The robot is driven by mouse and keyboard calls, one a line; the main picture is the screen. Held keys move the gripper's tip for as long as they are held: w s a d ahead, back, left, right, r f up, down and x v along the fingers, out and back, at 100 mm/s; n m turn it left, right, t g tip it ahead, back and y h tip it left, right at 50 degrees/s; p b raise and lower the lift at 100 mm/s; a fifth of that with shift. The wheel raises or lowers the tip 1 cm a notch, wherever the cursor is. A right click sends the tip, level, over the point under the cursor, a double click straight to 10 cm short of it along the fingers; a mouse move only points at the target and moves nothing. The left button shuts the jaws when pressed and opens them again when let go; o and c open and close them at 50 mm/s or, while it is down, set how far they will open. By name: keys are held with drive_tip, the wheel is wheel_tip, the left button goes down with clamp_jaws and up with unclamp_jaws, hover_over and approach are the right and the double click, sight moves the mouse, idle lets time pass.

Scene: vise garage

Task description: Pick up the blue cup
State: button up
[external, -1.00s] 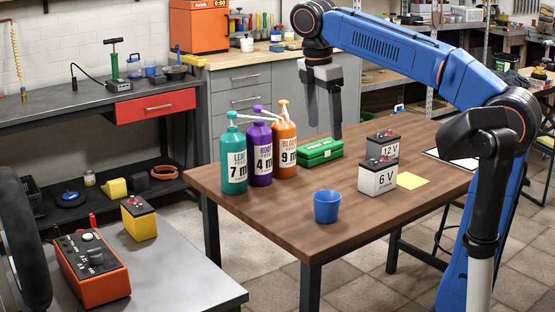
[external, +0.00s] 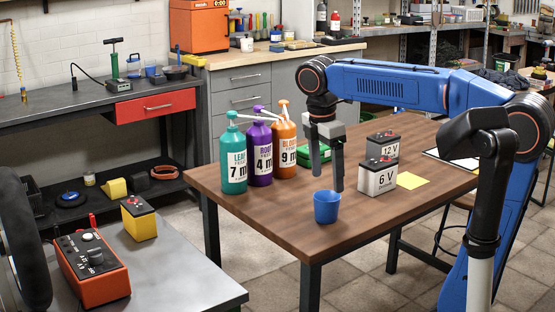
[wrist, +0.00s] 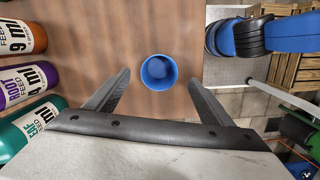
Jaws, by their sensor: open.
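The blue cup (external: 326,208) stands upright on the wooden table (external: 260,212), near its front edge. In the external view my gripper (external: 327,182) points down with its fingers apart, just above and slightly behind the cup. In the wrist view the cup (wrist: 158,72) shows from above, its open rim toward me and its inside empty. It lies between the lines of my two spread fingers, a little beyond their tips (wrist: 157,78). My gripper is open and holds nothing.
Three pump bottles, teal (external: 234,160), purple (external: 259,154) and orange (external: 284,149), stand left of my gripper. A green case (external: 318,152) lies behind it. The 6 V battery (external: 378,177) and 12 V battery (external: 384,144) stand to the right.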

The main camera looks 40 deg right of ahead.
sight(327, 199)
drive_tip(key=shift+d+f, duration=0.2)
drive_tip(key=shift+f, duration=3.55)
drive_tip(key=c, duration=1.1)
